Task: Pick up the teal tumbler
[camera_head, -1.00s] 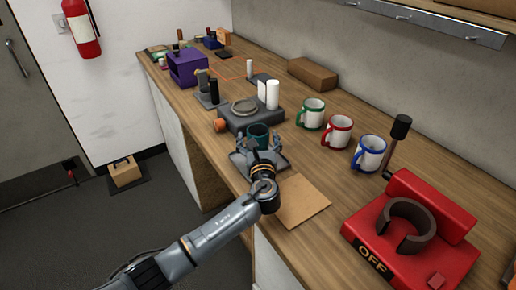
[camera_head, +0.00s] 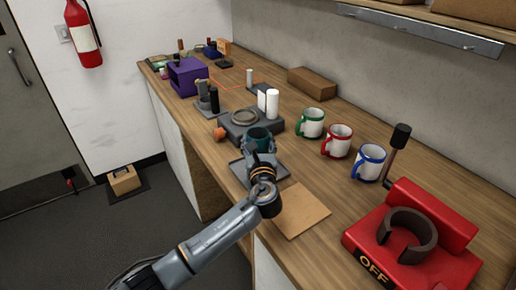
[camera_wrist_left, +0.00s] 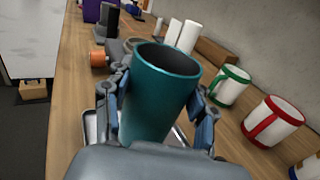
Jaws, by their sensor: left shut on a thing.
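The teal tumbler (camera_head: 259,137) is upright between the fingers of my left gripper (camera_head: 260,149) in the head view. The wrist view shows the tumbler (camera_wrist_left: 160,95) large, open end up, with the fingers of my left gripper (camera_wrist_left: 160,110) pressed against both sides. The gripper is shut on it. A dark grey tray (camera_head: 238,172) lies on the counter below and beside the gripper; the tumbler seems held above it. The gripper hides the tumbler's lower part in the head view. My right gripper is not in view.
Green (camera_head: 311,122), red (camera_head: 336,140) and blue (camera_head: 368,162) handled mugs stand to the right. A grey block with a ring (camera_head: 243,118) and white cylinders is just behind. A brown board (camera_head: 298,212) and a red "OFF" device (camera_head: 415,250) lie nearer.

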